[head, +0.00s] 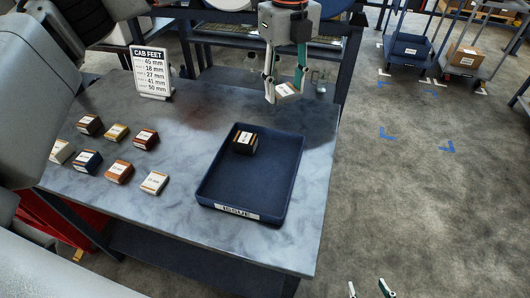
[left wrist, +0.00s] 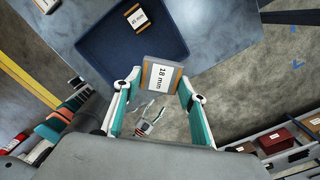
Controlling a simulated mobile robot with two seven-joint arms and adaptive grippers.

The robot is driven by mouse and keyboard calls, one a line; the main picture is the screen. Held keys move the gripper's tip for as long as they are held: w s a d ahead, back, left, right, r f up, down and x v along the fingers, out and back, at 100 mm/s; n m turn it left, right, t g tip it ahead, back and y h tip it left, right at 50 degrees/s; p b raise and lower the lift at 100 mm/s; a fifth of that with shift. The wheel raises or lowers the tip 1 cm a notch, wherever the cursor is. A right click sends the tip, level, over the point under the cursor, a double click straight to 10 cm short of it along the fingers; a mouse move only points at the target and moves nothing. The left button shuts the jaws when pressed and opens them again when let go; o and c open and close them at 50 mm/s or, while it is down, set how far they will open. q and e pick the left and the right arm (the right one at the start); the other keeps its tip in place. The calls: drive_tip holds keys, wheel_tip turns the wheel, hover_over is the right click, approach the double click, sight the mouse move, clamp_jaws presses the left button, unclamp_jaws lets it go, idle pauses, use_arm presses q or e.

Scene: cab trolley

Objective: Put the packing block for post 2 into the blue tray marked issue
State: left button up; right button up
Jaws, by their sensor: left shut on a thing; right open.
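My left gripper (head: 286,88) is shut on a block (head: 289,90) and holds it in the air beyond the far right corner of the blue tray. In the left wrist view this block (left wrist: 161,74) has brown edges and a white label reading "18 mm", between the two fingers (left wrist: 160,96). The blue tray (head: 217,198) marked "ISSUE" lies on the table; it also shows in the left wrist view (left wrist: 100,50). A dark block (head: 245,143) with an orange and white label sits inside it, towards the back. My right gripper (head: 371,290) is open and empty at the bottom edge.
A "CAB FEET" sign (head: 151,72) listing sizes in mm stands at the back of the table (head: 190,100). Several labelled blocks, among them a red one (head: 145,139), lie on the left. The tray's front part is free. Trolleys (head: 408,46) stand on the floor at the back right.

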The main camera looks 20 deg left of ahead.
sight(280, 157)
use_arm(q)
wheel_tip(280, 157, down, 20)
drive_tip(key=shift+s+r, duration=0.15)
idle(0.4)
drive_tip(key=o, duration=1.1)
wheel_tip(280, 157, up, 12)
idle(0.4)
